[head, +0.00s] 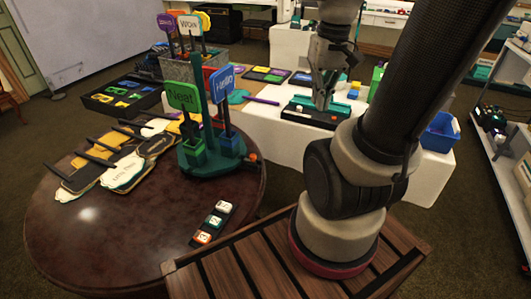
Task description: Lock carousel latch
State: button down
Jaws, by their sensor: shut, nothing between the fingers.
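The green carousel (203,152) stands on the round dark table, holding a "Neat" sign (182,96) and a blue sign (221,82) in cups around a central post. A small orange piece (252,157) shows at the right edge of its base; it may be the latch, but it is too small to tell its position. My gripper (322,103) points down over a dark and teal tray (311,113) on the white table, right of and beyond the carousel. It is shut and empty. I cannot tell whether its fingertips touch the tray.
A strip of lettered tiles (213,222) lies at the round table's (110,245) front right. Sign paddles (120,168) crowd its left side. A dark bin of coloured pieces (118,95) and a blue bin (440,132) stand farther off. The round table's front is clear.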

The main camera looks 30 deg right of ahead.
jog(key=w+d+f+m+y, duration=0.2)
jog(key=w+f+m, duration=0.15)
jog(key=f, duration=0.25)
jog(key=w+d+f+m+g+y, duration=0.1)
jog(key=w+d+f+m+y, duration=0.2)
jog(key=f, duration=0.4)
jog(key=w+d+f+m+y, duration=0.1)
jog(key=w+f+m+y, duration=0.1)
jog(key=f+m, duration=0.35)
jog(key=w+f+m+t+y, duration=0.1)
jog(key=w+m+t, duration=0.1)
jog(key=w+m, duration=0.2)
jog(key=w, duration=0.3)
jog(key=shift+f, duration=0.4)
jog(key=shift+a+f, duration=0.1)
jog(key=x, duration=0.4)
jog(key=a+r+x, duration=0.1)
jog(key=x, duration=0.6)
jog(key=shift+w+a, duration=0.15)
jog(key=shift+a, duration=0.5)
jog(key=shift+w+a, duration=0.1)
jog(key=shift+a, duration=0.45)
